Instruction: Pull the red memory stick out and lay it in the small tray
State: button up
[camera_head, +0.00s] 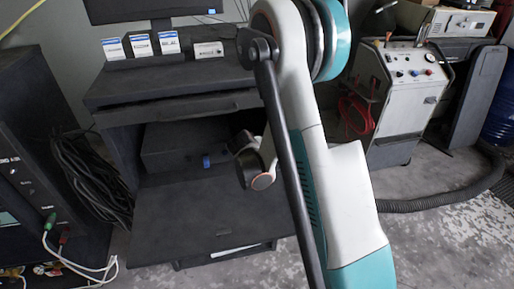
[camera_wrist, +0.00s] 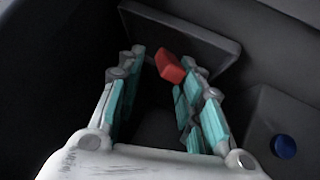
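The red memory stick (camera_wrist: 169,66) shows in the wrist view as a small red block against a dark panel (camera_wrist: 205,38). It is tilted and lies between the tips of my gripper (camera_wrist: 163,62), close to the right finger. I cannot tell whether that finger touches it. My gripper is open, with a wide gap between its teal-padded fingers, and the left finger is clear of the stick. In the head view my arm hides the stick and the gripper fingers. I cannot pick out the small tray in either view.
A dark cabinet (camera_head: 115,90) has an open compartment with a dark box (camera_head: 175,150) bearing a blue knob (camera_head: 206,161); a blue knob (camera_wrist: 284,146) also shows in the wrist view. Small white boxes (camera_head: 141,45) stand on top. A wheeled machine (camera_head: 405,90) stands right.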

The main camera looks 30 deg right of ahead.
dwell(0.3)
jog(key=v, duration=1.2)
dwell(0.5)
jog(key=s+a+r+n+y, duration=0.1)
jog(key=s+a+r, duration=0.3)
jog(key=s, duration=0.4)
jog(key=s+a+r+n+y, duration=0.1)
jog(key=s+a+r+y, duration=0.2)
jog(key=s, duration=0.4)
jog(key=s+a+r+n+y, duration=0.1)
jog(key=s+a+r+y, duration=0.1)
jog(key=s+a+r, duration=0.4)
jog(key=s, duration=0.2)
jog(key=shift+s+r+n+y, duration=0.25)
jog(key=shift+s+n+y, duration=0.05)
jog(key=shift+s+n, duration=0.1)
